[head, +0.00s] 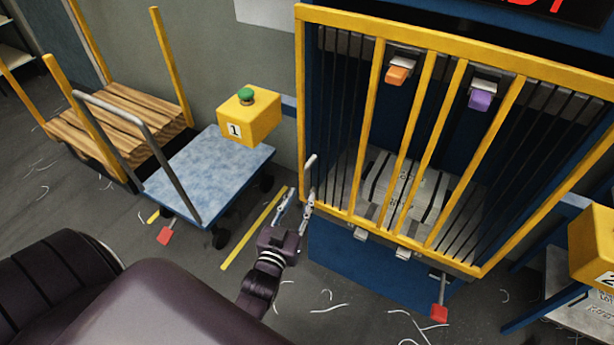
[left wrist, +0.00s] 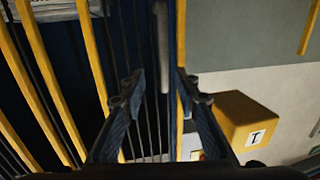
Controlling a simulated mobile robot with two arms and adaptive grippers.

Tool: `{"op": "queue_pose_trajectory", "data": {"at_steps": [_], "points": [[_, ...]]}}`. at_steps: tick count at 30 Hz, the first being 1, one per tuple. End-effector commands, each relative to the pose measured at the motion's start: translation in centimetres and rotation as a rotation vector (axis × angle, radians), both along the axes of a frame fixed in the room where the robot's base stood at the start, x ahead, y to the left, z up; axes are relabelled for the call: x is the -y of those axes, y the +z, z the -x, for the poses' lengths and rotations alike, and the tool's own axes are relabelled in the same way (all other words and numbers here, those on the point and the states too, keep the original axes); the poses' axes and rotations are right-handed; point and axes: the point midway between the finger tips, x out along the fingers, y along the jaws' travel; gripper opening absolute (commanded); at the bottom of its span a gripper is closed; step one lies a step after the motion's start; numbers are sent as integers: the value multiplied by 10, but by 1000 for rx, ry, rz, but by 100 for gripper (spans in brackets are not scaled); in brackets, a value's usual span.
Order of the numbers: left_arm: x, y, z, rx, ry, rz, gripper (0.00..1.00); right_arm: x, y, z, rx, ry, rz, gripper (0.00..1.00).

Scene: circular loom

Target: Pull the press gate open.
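The press gate (head: 418,130) is a yellow frame with yellow upright bars and thin dark rods, standing across the front of the dark blue press. It looks shut. A pale upright handle (head: 311,162) is on its left edge. My left gripper (head: 296,203) is just below and left of the handle, its fingers apart and pointing toward the gate's left side. In the left wrist view the open fingers (left wrist: 160,88) frame the gate's edge, and the grey handle (left wrist: 162,40) stands ahead between them. I see no contact. My right gripper is not in view.
A yellow box marked 1 with a green button (head: 249,116) is left of the press. A blue-topped cart (head: 205,175) and a wood-decked cart (head: 125,135) stand farther left. Another yellow box (head: 594,245) is at right. White scraps litter the floor.

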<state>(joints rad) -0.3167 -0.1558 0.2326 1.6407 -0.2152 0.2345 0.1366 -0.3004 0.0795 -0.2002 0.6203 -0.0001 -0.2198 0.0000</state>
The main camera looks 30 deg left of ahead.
Motion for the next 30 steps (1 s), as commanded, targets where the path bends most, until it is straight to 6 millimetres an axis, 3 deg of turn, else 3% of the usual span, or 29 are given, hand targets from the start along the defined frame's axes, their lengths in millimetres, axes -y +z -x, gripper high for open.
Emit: {"op": "queue_pose_trajectory", "data": {"at_steps": [4, 19, 30], "points": [[-8, 20, -4, 44, 15, -11, 29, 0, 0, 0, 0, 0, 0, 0], [-22, 20, -68, 42, 13, -12, 29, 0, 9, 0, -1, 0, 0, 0], [-24, 19, -77, 41, 13, -11, 29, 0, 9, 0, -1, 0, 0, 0]]}}
